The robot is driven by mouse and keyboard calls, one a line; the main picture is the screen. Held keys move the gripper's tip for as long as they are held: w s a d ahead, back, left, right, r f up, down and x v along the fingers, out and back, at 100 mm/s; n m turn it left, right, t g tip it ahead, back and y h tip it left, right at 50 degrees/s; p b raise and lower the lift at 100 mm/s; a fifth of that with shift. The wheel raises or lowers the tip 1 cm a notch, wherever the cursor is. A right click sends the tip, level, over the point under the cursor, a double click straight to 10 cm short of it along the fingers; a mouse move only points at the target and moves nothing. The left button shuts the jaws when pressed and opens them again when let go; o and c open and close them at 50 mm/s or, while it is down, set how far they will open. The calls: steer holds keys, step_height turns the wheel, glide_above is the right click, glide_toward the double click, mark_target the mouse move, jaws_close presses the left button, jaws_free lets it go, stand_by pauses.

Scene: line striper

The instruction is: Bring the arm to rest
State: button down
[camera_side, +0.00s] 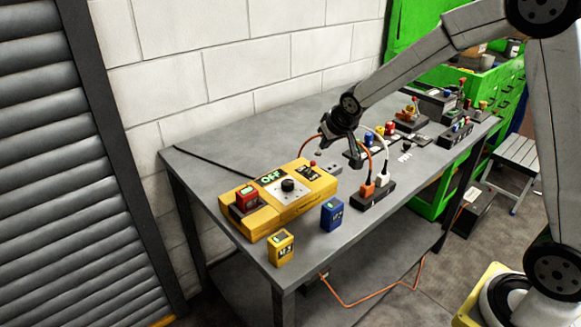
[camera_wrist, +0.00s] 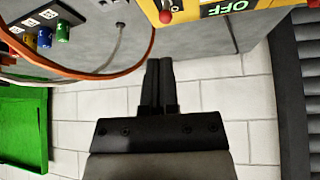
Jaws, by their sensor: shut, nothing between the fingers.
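My gripper (camera_side: 356,158) hangs from my arm above the grey workbench (camera_side: 220,170), behind the power strip and to the right of the yellow control box (camera_side: 262,215). In the wrist view, the two dark fingers of my gripper (camera_wrist: 160,62) lie side by side, shut and empty. The yellow box shows a green OFF label, a black dial on a light plate and a red block at its left end. Its edge with the OFF label also shows at the top of the wrist view (camera_wrist: 192,10).
A black power strip (camera_side: 364,203) with orange and white plugs stands near the bench's front edge. A blue block (camera_side: 332,213) and a yellow block (camera_side: 281,247) stand in front of the box. Cables loop near my gripper. Several devices and a green cabinet (camera_side: 400,40) are farther back.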

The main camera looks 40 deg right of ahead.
steer(key=s+a+f+n+g, duration=0.1)
steer(key=s+a+f+g, duration=0.1)
steer(key=s, duration=0.9)
steer(key=s+a+f+n+g+y, duration=0.1)
steer(key=s+a, duration=0.3)
steer(key=s, duration=0.7)
steer(key=shift+a+f+g, duration=0.15)
steer(key=shift+f+g, duration=0.25)
steer(key=shift+f, duration=0.45)
